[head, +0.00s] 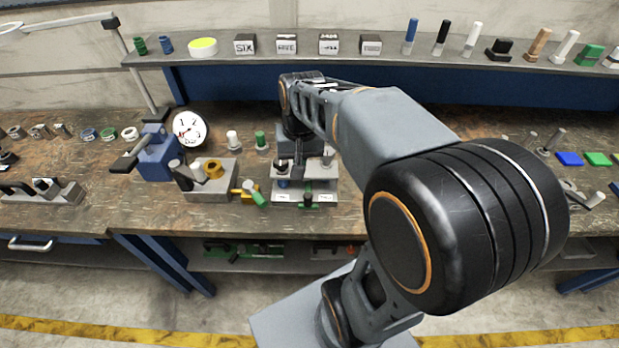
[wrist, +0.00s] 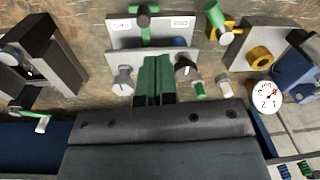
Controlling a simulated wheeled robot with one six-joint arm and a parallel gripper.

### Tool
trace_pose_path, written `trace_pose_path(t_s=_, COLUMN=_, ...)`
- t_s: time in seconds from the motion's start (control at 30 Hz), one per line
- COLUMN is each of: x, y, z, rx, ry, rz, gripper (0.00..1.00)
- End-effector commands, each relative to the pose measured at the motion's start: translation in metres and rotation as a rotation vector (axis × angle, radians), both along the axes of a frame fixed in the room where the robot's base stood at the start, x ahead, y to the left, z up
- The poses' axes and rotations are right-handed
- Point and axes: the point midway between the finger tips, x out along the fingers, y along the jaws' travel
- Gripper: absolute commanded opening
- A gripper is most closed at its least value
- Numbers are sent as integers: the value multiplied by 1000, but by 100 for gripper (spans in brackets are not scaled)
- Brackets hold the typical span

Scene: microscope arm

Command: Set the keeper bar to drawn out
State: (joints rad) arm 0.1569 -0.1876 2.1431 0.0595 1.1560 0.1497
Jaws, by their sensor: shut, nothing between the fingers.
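A grey metal fixture (head: 307,184) with two small white labels stands on the bench; it also shows in the wrist view (wrist: 160,33). A green bar with a dark round knob (wrist: 142,18) lies between the labels; it looks like the keeper bar, though I cannot be sure. In the head view its green and black end (head: 308,201) shows at the fixture's front. My gripper (wrist: 153,62), with green fingers, is shut and empty. In the wrist view its tips are near the fixture's back part, apart from the green bar.
A grey block with a brass ring (head: 214,167) and a yellow-and-green lever (head: 250,191) stand left of the fixture. Farther left are a blue vise (head: 157,158) and a white dial (head: 189,128). White (head: 233,140) and green (head: 262,141) pegs stand behind.

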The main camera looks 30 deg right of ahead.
Motion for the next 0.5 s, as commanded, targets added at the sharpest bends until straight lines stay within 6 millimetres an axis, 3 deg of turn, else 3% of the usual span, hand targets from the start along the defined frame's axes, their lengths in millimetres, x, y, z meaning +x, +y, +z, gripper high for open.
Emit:
trace_pose_path(t_s=0.2, x=41, y=-40, z=-15, rx=85, ry=222, rz=-217, gripper=0)
trace_pose_path(t_s=0.5, x=62, y=-69, z=-33, rx=146, ry=368, rz=-356, gripper=0)
